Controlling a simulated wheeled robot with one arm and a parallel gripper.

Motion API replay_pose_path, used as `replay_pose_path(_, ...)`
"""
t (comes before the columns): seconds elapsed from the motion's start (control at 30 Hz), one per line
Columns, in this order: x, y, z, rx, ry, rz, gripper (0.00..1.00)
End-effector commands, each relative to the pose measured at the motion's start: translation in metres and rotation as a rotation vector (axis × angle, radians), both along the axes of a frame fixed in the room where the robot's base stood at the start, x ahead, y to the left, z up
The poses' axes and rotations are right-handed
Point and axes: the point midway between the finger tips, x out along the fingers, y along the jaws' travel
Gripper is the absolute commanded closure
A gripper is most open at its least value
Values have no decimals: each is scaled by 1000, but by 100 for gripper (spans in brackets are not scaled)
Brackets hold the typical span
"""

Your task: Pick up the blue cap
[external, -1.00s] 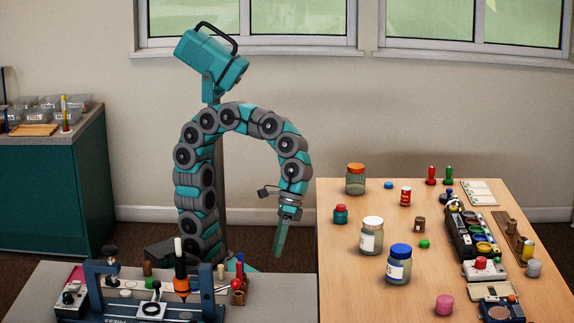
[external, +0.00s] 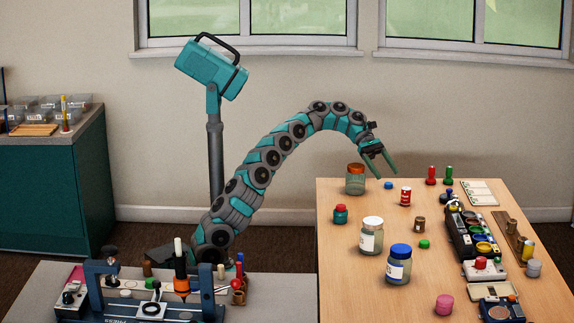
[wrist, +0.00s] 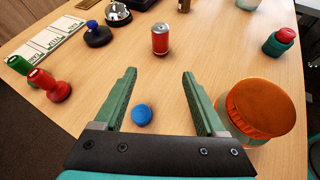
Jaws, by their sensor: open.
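The small round blue cap (external: 388,185) lies flat on the wooden table near its far edge, just right of the orange-lidded jar. In the wrist view the cap (wrist: 142,114) shows between my fingers, nearer the left finger and close to the gripper's palm. My gripper (external: 383,175) is open and empty, above the table by the cap, fingers pointing down and to the right. Its two green fingers also show in the wrist view (wrist: 159,73). How high they are above the cap is hard to tell.
The orange-lidded jar (external: 355,180) stands close beside my right finger in the wrist view (wrist: 262,108). A red can (external: 405,196) and red and green pegs (external: 431,176) stand nearby. A larger jar has a blue lid (external: 401,250). Bare table surrounds the cap.

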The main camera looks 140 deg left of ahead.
Motion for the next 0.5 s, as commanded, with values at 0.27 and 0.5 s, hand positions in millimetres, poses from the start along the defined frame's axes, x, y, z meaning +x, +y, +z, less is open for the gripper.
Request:
replay_pose_path(0.27, -84, 48, -12, -97, 37, 145, 27)
replay_pose_path(0.5, -77, 46, -19, -103, 39, 148, 27)
